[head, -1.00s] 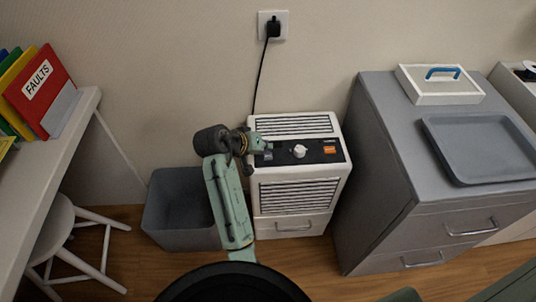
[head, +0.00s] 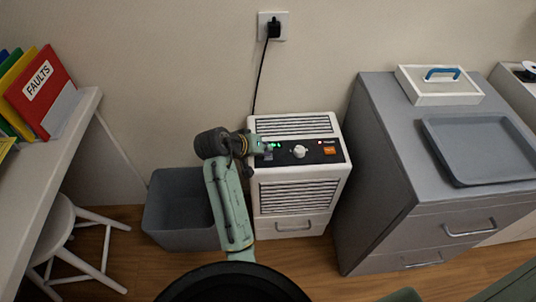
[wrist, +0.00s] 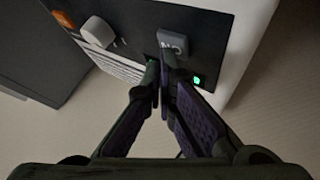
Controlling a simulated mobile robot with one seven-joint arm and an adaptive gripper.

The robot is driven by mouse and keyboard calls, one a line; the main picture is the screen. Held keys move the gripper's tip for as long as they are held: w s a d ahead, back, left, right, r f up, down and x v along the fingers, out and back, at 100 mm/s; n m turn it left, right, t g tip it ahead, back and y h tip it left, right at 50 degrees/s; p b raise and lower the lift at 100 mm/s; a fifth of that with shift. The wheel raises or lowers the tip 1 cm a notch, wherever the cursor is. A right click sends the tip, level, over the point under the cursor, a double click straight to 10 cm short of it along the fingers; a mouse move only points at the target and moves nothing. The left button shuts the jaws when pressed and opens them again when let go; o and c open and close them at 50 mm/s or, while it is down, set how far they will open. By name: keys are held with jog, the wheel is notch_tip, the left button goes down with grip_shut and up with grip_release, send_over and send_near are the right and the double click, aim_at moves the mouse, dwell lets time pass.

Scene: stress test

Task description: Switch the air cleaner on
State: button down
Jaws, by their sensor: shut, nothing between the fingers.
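The air cleaner (head: 295,190) is a white box with louvred grilles and a black control panel (head: 313,150) on top. The panel has a white knob (head: 300,151), which also shows in the wrist view (wrist: 98,32), and an orange label (head: 329,150). A grey switch (wrist: 173,42) on the panel shows in the wrist view, with a lit green lamp (wrist: 196,81) beside it. My gripper (head: 266,147) is at the panel's left end. Its shut, empty fingertips (wrist: 160,70) are right by the switch; I cannot tell whether they touch it.
A black plug (head: 273,28) sits in the wall socket, its cord running down behind the cleaner. A grey bin (head: 180,215) stands left of the cleaner. A grey cabinet (head: 385,150) with a tray (head: 485,150) stands close on the right.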

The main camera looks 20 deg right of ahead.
jog(key=shift+r+p, duration=0.5)
notch_tip(320, 180, up, 6)
jog(key=p, duration=0.5)
jog(key=shift+p, duration=0.35)
